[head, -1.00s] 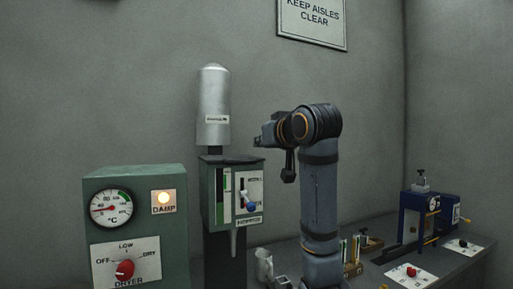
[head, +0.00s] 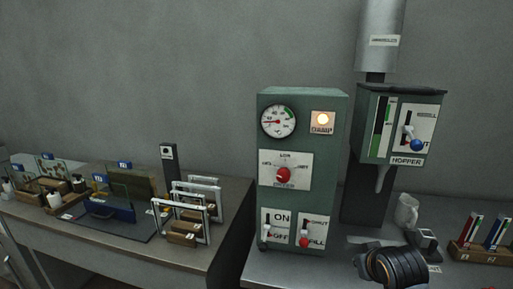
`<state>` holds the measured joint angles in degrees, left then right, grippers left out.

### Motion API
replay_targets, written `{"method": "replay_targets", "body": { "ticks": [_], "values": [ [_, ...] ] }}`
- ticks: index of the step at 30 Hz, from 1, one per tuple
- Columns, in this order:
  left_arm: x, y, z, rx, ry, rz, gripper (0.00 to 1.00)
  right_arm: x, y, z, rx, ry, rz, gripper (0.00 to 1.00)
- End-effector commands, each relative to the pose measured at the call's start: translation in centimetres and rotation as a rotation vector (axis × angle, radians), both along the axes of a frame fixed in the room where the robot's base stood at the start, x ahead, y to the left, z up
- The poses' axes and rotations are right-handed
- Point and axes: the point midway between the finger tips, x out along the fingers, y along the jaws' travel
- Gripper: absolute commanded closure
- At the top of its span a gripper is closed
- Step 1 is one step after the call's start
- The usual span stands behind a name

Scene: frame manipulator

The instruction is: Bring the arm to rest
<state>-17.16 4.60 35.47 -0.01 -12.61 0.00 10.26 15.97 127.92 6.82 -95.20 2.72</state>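Part of one of my arms (head: 397,267), a dark rounded joint with thin gold rings, shows at the bottom edge, right of the middle. It is low, in front of the bench with the dryer and hopper. The rest of this arm is out of the picture, and I cannot tell from this piece which arm it is. Neither gripper shows, so whether they are open or shut is hidden.
A green dryer cabinet (head: 335,150) has a lit DAMP lamp (head: 322,119). A green hopper (head: 370,125) stands right of it. A jug (head: 406,211) and a wooden rack (head: 480,254) stand on the right bench. Frames and glass panels crowd the left table (head: 225,205).

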Motion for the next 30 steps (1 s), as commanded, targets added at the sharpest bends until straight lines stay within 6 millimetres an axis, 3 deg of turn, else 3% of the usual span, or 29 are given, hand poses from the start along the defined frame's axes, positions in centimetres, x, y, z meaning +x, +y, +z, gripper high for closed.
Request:
{"method": "replay_targets", "body": {
  "ticks": [1, 3, 6, 12, 17, 26, 30],
  "values": [
    [0.0, 0.0, 0.0, 0.0, 0.0, 0.0, 0.6, -2.6, 0.8, -3.6, 0.01, 0.064, 0.008, 1.0],
    [0.0, 0.0, 0.0, 0.0, 0.0, 0.0, 0.6, -5.8, 1.5, -7.2, 0.016, 0.133, 0.013, 1.0],
    [0.0, 0.0, 0.0, 0.0, 0.0, 0.0, 0.6, -9.9, 2.2, -10.8, 0.025, 0.213, 0.016, 1.0],
    [0.0, 0.0, 0.0, 0.0, 0.0, 0.0, 0.6, -17.1, 3.1, -15.3, 0.039, 0.341, 0.012, 1.0],
    [0.0, 0.0, 0.0, 0.0, -0.001, 0.0, 0.6, -22.4, 3.6, -17.5, 0.048, 0.431, 0.003, 1.0],
    [0.0, 0.0, 0.0, 0.0, -0.001, 0.0, 0.6, -20.7, 2.4, -28.9, 0.05, 0.475, -0.011, 1.0],
    [0.1, 0.0, 0.0, 0.0, -0.002, 0.0, 0.6, -21.5, 1.7, -35.7, 0.054, 0.502, -0.019, 1.0]
  ]
}}
